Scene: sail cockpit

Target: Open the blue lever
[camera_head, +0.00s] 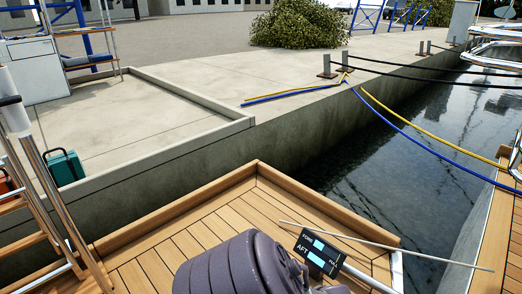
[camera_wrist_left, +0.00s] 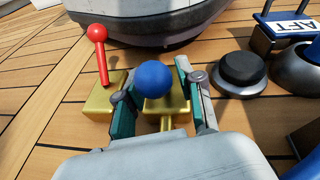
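In the left wrist view, the blue lever's round knob (camera_wrist_left: 154,80) stands over a gold base (camera_wrist_left: 180,104). My left gripper (camera_wrist_left: 154,90) is open, with one finger on each side of the knob. I cannot tell whether either finger touches the lever. A red lever (camera_wrist_left: 98,38) on its own gold base stands to the left, outside the left finger. The levers do not show in the head view, and neither gripper can be made out there.
A black round button (camera_wrist_left: 240,72) sits close to the right finger. A block marked AFT (camera_wrist_left: 290,25) is at the upper right. The head view shows a ribbed dark drum (camera_head: 215,268), a FORE/AFT sign (camera_head: 318,254), the concrete quay (camera_head: 180,110) and water (camera_head: 380,165).

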